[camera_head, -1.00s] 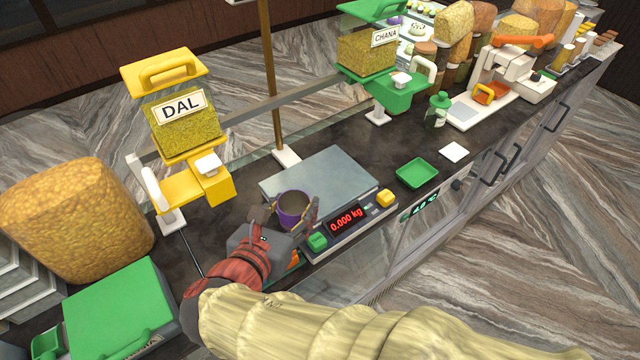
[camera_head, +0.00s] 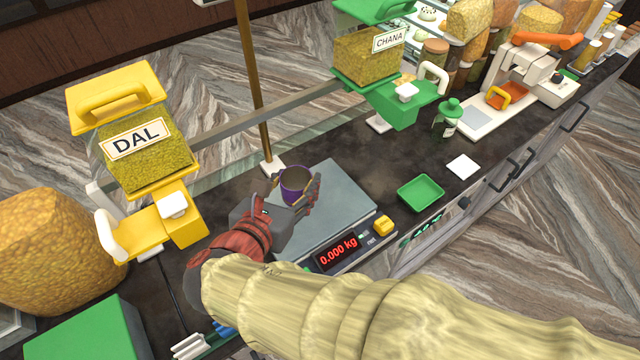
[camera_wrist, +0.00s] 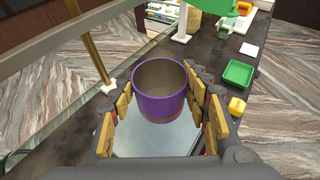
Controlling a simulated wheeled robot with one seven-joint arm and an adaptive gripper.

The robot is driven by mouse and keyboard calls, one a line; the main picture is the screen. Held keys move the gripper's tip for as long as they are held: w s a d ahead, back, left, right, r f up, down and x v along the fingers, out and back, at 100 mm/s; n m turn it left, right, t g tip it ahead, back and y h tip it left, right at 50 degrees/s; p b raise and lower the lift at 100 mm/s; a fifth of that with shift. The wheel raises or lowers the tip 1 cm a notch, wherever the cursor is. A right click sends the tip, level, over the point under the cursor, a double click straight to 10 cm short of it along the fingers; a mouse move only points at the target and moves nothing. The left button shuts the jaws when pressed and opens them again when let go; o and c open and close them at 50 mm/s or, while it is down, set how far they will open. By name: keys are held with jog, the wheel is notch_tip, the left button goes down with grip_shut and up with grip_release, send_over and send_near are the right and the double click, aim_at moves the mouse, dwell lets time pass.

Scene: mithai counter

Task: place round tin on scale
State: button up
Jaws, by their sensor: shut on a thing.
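The round tin (camera_head: 294,184) is purple, open-topped and upright, with a dark inside. It also shows in the wrist view (camera_wrist: 160,108), between my fingers. My gripper (camera_head: 296,196) is shut on the tin and holds it over the rear left part of the scale (camera_head: 335,200). The scale has a grey flat plate, and its red display reads 0.000 kg. In the wrist view the plate (camera_wrist: 150,145) lies below the tin. I cannot tell whether the tin's base touches the plate. My forearm hides the scale's front left corner.
A yellow DAL dispenser (camera_head: 150,150) stands left of the scale. A brass post (camera_head: 250,85) rises behind it. A green CHANA dispenser (camera_head: 370,60) is at the back. A green tray (camera_head: 421,192) and a white card (camera_head: 463,166) lie right, with clear counter around them.

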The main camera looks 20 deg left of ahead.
jog(key=w+d+f, duration=0.1)
jog(key=w+f, duration=0.1)
jog(key=w, duration=0.1)
jog(key=w+d+f, duration=0.1)
jog(key=w+f, duration=0.2)
jog(key=w, duration=0.1)
jog(key=w+d+f+p, duration=0.1)
jog(key=w+f, duration=0.2)
jog(key=w, duration=0.1)
jog(key=shift+w+f, duration=0.25)
jog(key=shift+w+d+f, duration=0.15)
jog(key=shift+f, duration=0.05)
jog(key=shift+w+f, duration=0.2)
jog(key=shift+f, duration=1.6)
jog(key=shift+f, duration=0.15)
jog(key=o, duration=1.2)
